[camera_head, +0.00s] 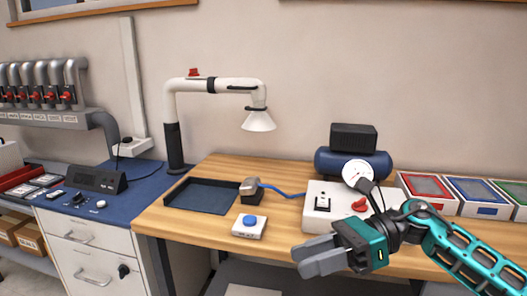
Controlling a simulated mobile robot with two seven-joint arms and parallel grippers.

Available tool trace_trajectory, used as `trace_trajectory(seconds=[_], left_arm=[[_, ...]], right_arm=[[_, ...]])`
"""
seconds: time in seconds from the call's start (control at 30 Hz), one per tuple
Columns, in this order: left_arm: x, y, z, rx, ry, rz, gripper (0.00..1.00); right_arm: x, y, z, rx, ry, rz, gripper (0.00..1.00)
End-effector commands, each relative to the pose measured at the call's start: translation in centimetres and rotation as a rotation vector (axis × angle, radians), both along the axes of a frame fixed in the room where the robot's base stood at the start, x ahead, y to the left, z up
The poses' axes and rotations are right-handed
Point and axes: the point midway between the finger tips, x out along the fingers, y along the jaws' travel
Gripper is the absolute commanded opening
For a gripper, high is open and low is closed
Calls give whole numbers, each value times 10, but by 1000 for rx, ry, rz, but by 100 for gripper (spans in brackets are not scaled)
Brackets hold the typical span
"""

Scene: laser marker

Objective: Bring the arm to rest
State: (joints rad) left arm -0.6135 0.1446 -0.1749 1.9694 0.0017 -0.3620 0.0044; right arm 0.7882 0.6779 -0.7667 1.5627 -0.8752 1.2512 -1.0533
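My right arm comes in from the lower right, and its teal and black gripper (306,258) hangs in front of the wooden bench's front edge. Its two grey fingers point left and lie close together, with nothing seen between them. The gripper is apart from the white box with the blue button (250,222), to its left. It partly overlaps the view of the white control box (325,186) behind it. My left gripper is not in view.
The wooden bench (222,166) holds a dark tray (200,196), a blue air compressor (332,161) with a gauge, and red, blue and green bins (424,186) at right. A white fume arm (231,85) arches above. A blue-topped cabinet (112,203) stands left.

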Motion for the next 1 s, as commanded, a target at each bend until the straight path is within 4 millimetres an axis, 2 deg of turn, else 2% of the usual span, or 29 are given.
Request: trace_trajectory(seconds=[0.03, 0.17, 0.27, 0.37, 0.47, 0.57, 0.63, 0.77, 0.8, 0.87, 0.9, 1.0], left_arm=[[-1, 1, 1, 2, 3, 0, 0], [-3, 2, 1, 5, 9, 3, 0], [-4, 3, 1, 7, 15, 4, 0], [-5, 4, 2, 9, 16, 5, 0], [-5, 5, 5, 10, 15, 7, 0], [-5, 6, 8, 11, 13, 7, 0], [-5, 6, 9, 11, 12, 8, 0], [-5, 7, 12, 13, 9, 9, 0], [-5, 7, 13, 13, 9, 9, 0], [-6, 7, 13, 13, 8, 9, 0], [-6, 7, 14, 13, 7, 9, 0], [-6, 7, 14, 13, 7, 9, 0]], right_arm=[[-4, 15, -1, 95, 121, -55, 37], [-2, 34, 0, 323, 448, -217, 37], [6, 35, -6, 491, 727, -343, 37], [13, 26, -22, 654, 1023, -470, 37], [18, 9, -49, 816, 1329, -600, 37], [15, -13, -89, 978, 1640, -730, 37], [5, -30, -122, 1095, 1859, -823, 37], [-31, -61, -188, 1319, 2242, -999, 37], [-46, -69, -207, 1385, 2346, -1049, 37], [-69, -79, -232, 1479, 2481, -1121, 37], [-83, -85, -245, -1481, -2462, 1119, 37], [-113, -94, -269, -1407, -2299, 1059, 37]])
